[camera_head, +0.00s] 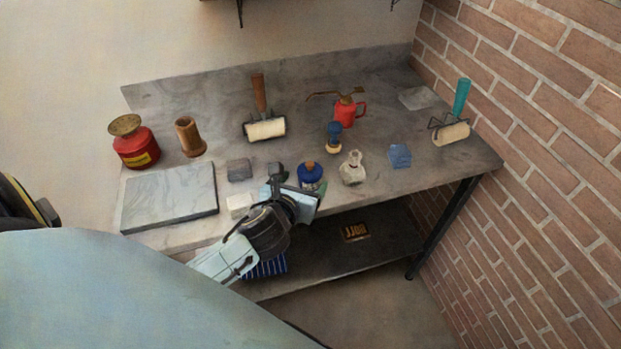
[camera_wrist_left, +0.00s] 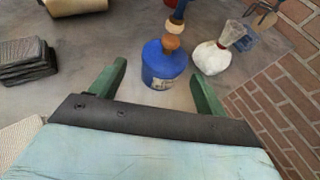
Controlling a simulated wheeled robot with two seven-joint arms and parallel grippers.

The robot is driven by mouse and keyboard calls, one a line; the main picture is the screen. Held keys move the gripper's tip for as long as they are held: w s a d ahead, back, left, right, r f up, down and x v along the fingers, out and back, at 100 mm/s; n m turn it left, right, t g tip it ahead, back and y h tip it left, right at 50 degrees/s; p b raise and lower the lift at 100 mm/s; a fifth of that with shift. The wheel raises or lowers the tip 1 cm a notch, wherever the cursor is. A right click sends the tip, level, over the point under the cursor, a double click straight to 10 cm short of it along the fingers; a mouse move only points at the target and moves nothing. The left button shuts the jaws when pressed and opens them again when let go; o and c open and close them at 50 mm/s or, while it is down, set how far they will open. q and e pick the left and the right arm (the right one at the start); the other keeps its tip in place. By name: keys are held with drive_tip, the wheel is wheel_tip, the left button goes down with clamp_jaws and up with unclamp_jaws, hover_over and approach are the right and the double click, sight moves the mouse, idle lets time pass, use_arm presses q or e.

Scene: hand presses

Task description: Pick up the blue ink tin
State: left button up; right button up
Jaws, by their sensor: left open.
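The blue ink tin (camera_head: 310,175), round with a brown knob on top, stands near the front edge of the grey bench. In the left wrist view the blue ink tin (camera_wrist_left: 163,72) is upright with a pale label on its side. My left gripper (camera_head: 298,182) reaches in over the bench's front edge, close in front of the tin. In the wrist view the left gripper (camera_wrist_left: 158,73) is open, its green fingers either side of the tin's line, with nothing held. I cannot tell how far the tips are from the tin. My right gripper is not in view.
A white-bodied bottle (camera_head: 352,168) stands close right of the tin, and a blue-and-tan handled item (camera_head: 334,137) just behind. A brick wall (camera_head: 560,150) bounds the right. A lower shelf (camera_head: 390,240) is below.

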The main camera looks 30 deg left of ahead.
sight(312, 171)
use_arm(q)
drive_tip(key=shift+w+a+f, duration=0.1)
drive_tip(key=shift+w+f, duration=0.05)
drive_tip(key=shift+w, duration=0.45)
drive_tip(key=x, duration=0.2)
drive_tip(key=b+x, duration=0.1)
drive_tip(key=shift+w, duration=0.8)
drive_tip(key=shift+a, duration=0.1)
drive_tip(key=shift+c, duration=0.8)
drive_tip(key=c, duration=1)
drive_tip(key=shift+w, duration=0.1)
drive_tip(key=shift+c, duration=0.3)
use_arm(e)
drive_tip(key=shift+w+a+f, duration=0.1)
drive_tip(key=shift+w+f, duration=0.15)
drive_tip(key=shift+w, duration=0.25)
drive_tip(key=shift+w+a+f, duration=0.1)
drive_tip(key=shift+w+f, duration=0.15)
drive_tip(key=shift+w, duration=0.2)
